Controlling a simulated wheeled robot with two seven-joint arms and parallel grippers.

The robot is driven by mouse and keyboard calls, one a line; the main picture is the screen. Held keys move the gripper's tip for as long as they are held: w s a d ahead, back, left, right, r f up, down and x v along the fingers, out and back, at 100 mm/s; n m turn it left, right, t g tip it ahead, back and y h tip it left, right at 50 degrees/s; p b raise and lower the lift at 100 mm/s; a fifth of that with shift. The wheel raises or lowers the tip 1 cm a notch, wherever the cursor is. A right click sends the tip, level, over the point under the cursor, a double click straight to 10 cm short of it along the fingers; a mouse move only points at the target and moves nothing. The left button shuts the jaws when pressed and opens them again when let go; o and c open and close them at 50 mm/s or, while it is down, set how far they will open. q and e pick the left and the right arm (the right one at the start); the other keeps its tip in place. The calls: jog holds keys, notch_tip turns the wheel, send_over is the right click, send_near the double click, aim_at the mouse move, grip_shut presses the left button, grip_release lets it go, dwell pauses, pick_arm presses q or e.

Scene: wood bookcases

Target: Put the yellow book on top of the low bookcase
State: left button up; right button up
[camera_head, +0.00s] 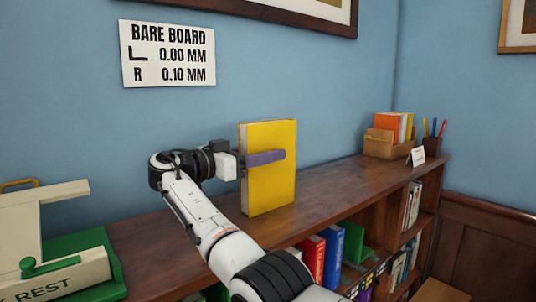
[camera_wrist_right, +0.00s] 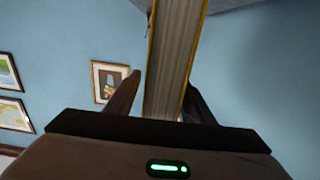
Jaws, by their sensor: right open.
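The yellow book (camera_head: 270,180) stands upright on the wooden top of the low bookcase (camera_head: 330,189), near the middle of the head view. My right gripper (camera_head: 264,158) reaches it from the left, with one finger across the front cover; the other finger is hidden behind the book. In the right wrist view the book's page edge (camera_wrist_right: 174,60) lies between the two open fingers, with a visible gap beside the left finger. My left gripper is not in view.
A green and cream device (camera_head: 60,265) is at the left.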

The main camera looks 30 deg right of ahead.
jog(key=a, duration=0.6)
jog(key=shift+s+a+b, duration=0.15)
jog(key=shift+s+b, duration=0.15)
jog(key=shift+b, duration=0.15)
